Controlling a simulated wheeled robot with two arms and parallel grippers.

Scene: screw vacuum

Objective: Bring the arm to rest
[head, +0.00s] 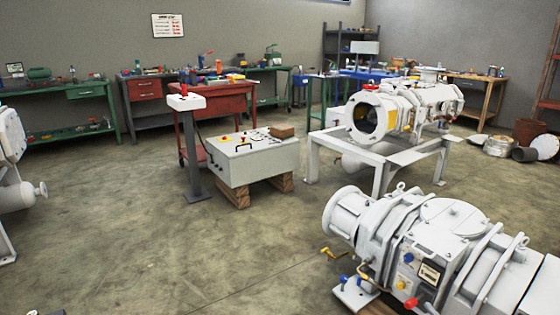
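Neither of my grippers shows in the head view, and no part of my arms can be made out for sure. A small dark shape at the bottom left edge is too cut off to tell what it is. A large white screw vacuum pump (450,235) lies at the lower right, cut off by the picture's edge. It has a red knob, a yellow knob and blue parts on its near side. A second white pump (400,110) sits on a white metal frame (405,165) behind it.
A pale control box (250,163) on wooden blocks and a grey post (190,155) stand mid-room. A red cart (215,97) and green workbenches (60,95) line the back. White machinery (15,165) stands at the left edge. The concrete floor (130,230) at left and front is clear.

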